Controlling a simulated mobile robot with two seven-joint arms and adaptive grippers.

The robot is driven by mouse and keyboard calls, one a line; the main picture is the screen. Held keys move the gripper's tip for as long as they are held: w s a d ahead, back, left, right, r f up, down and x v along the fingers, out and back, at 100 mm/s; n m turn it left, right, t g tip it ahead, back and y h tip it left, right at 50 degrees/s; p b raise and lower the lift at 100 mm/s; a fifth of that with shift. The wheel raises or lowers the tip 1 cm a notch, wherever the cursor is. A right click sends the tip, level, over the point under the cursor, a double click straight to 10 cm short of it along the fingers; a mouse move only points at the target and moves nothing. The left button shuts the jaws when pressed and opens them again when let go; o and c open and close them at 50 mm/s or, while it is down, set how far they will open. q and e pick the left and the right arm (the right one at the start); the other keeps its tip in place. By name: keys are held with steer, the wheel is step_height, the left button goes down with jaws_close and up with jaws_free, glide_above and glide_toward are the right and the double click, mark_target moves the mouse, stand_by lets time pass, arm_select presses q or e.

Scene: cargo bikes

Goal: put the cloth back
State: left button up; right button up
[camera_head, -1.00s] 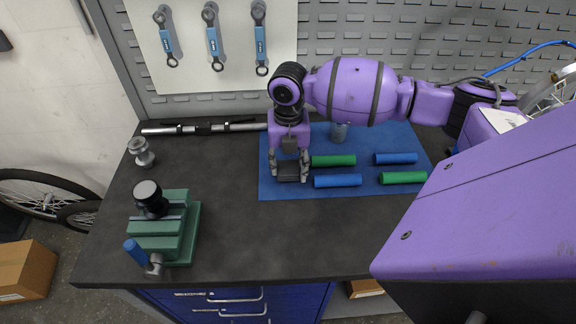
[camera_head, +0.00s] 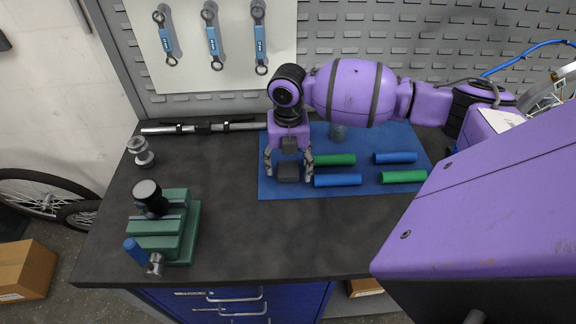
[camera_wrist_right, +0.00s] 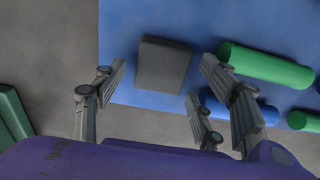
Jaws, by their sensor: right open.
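The cloth is a small, dark grey, folded square (camera_head: 288,173). It lies on the left part of the blue mat (camera_head: 290,192), and in the right wrist view the cloth (camera_wrist_right: 163,66) sits flat on the blue. My right gripper (camera_head: 288,175) is open above the mat, with one finger on each side of the cloth. In the right wrist view the fingers (camera_wrist_right: 164,66) stand apart from the cloth with gaps on both sides. My left gripper is not in view.
Green (camera_head: 333,160) and blue (camera_head: 337,180) grips lie on the mat just right of the cloth. A green vise (camera_head: 165,232) is at the left and a bar (camera_head: 200,128) at the back. The front middle of the bench (camera_head: 260,235) is clear.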

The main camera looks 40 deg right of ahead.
mark_target(288, 169)
step_height(288, 169, up, 12)
stand_by(0.4)
steer(key=shift+w+r, duration=0.1)
stand_by(0.6)
